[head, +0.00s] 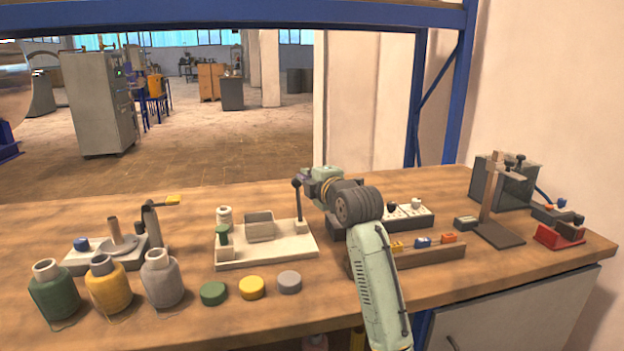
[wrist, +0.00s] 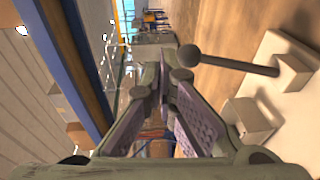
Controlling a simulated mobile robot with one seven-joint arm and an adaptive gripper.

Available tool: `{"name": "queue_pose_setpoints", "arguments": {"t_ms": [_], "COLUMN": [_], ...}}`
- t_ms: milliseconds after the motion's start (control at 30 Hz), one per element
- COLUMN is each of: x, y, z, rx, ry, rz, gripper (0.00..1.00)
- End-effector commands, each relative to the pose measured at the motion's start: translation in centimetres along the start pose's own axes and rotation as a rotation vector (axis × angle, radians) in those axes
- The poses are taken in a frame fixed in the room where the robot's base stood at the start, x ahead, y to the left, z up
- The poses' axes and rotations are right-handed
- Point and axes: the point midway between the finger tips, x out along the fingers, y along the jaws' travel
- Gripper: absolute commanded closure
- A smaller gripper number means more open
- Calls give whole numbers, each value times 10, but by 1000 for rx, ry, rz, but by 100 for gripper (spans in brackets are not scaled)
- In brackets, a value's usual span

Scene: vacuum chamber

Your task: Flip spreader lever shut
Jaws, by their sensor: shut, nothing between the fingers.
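A dark lever (head: 298,207) with a round ball knob stands upright at the right end of a cream base plate (head: 285,257). In the wrist view the lever (wrist: 235,64) runs sideways from a pale block, its ball just beyond and to the right of my fingertips. My gripper (wrist: 166,80) is shut and empty. In the head view my gripper (head: 309,174) is close to the knob, partly hidden by my wrist. I cannot tell whether it touches the knob.
The base also carries a cream block (head: 260,226) and a green-and-white post (head: 223,232). Left is a fixture with a yellow-tipped arm (head: 172,200). A block rack (head: 428,255) sits right, near my arm.

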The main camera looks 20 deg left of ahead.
Motion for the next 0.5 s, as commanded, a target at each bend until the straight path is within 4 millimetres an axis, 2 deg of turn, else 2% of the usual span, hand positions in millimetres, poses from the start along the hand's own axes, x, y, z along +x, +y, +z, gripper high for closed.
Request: {"name": "queue_pose_setpoints", "arguments": {"t_ms": [300, 500], "x": [-63, -84], "y": [32, 43], "z": [1, 1], "rx": [-3, -2], "ry": [-1, 0], "rz": [4, 1], "gripper": [100, 100]}}
